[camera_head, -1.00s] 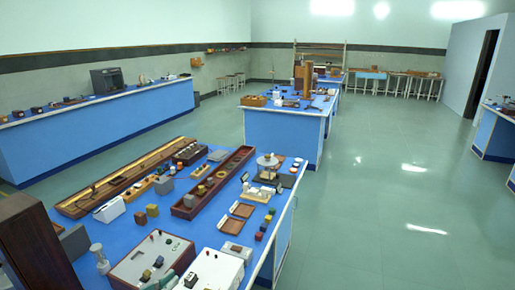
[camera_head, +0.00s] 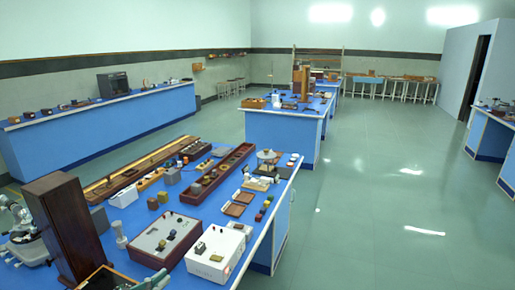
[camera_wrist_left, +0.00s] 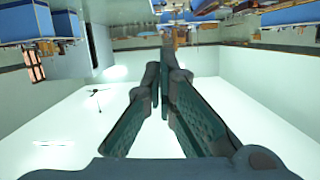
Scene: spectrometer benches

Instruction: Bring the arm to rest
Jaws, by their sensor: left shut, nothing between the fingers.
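My left gripper (camera_head: 152,283) shows only as grey-green fingertips at the bottom edge of the head view, in front of the near blue bench (camera_head: 262,230). In the left wrist view, the two fingers of my left gripper (camera_wrist_left: 163,75) meet at their tips, shut with nothing between them. That view is upside down, with benches along the top and pale wall and ceiling below; no object is near the fingers. The rest of the left arm is out of the head view. My right gripper is in neither view.
A tall dark wooden cabinet (camera_head: 68,228) and a pale instrument (camera_head: 28,238) stand at the near bench's left. Control boxes (camera_head: 165,240) and a white box (camera_head: 215,256) stand close to the gripper. Open floor (camera_head: 380,225) lies to the right.

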